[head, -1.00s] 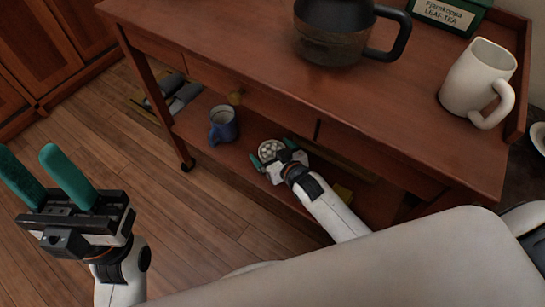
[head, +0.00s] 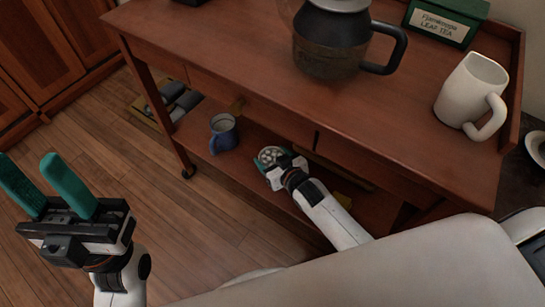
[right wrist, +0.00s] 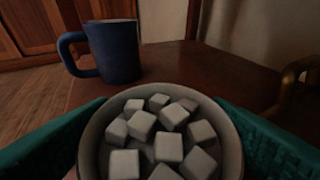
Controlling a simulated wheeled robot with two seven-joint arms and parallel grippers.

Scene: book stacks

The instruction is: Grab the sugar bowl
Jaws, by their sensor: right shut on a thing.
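The sugar bowl (head: 270,155) is a small pale round bowl with several white cubes in it, at the lower shelf of the wooden cart. In the right wrist view the bowl (right wrist: 160,105) fills the lower middle, with a green finger against each side. My right gripper (head: 272,161) is shut on the bowl. How far the bowl is from the shelf surface I cannot tell. My left gripper (head: 48,190) is open and empty, with its green fingers apart, over the floor at the left.
A blue mug (head: 223,134) stands on the lower shelf, left of the bowl; it also shows in the right wrist view (right wrist: 112,50). The cart top (head: 220,40) above holds a coffee pot (head: 330,45), a white mug (head: 468,92) and a green tea box (head: 445,20).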

